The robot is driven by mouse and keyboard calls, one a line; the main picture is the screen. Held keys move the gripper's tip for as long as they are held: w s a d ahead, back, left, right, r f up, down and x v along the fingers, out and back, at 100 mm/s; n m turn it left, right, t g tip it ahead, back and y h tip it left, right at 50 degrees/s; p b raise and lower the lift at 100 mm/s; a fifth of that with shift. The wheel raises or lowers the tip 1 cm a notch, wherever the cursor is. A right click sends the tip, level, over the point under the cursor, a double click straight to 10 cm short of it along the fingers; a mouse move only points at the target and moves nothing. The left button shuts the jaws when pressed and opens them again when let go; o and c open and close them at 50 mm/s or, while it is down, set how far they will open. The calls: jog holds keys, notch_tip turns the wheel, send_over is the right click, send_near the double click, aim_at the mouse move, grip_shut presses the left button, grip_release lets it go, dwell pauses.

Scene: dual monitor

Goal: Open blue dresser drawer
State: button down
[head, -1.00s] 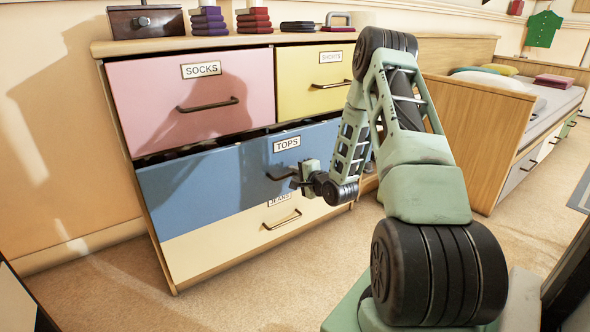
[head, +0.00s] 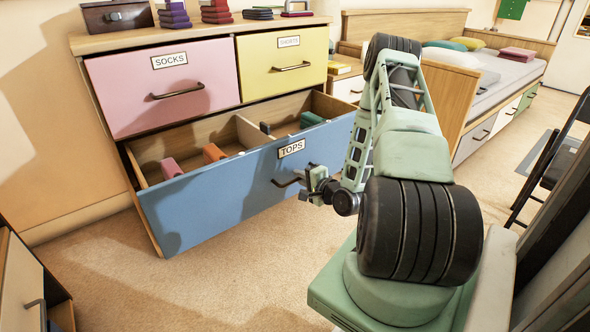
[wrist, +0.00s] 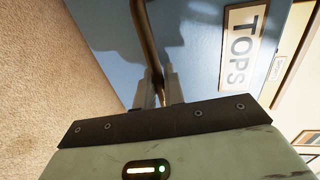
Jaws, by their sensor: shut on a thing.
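The blue dresser drawer (head: 225,195), labelled TOPS, is pulled well out of the dresser in the head view. Its inside shows, with a wooden divider and several folded items. Its blue front and label also show in the wrist view (wrist: 205,45). My gripper (head: 305,183) is at the drawer's dark bar handle (head: 286,183). In the wrist view, my gripper (wrist: 160,88) has its fingers closed around the handle (wrist: 145,35). The fingertips are partly hidden in the head view.
The pink SOCKS drawer (head: 165,85) and yellow SHORTS drawer (head: 283,62) above are shut. A bed (head: 490,75) stands behind my arm, and a dark chair (head: 555,160) is at the right. The carpet (head: 190,285) before the dresser is clear. Another cabinet (head: 20,285) is at the lower left.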

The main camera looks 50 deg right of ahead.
jog(key=shift+v, duration=0.8)
jog(key=shift+f, duration=0.15)
jog(key=c, duration=1.6)
grip_release()
jog(key=shift+s, duration=0.1)
jog(key=p+v, duration=0.5)
jog(key=v, duration=1.2)
jog(key=shift+s, duration=0.15)
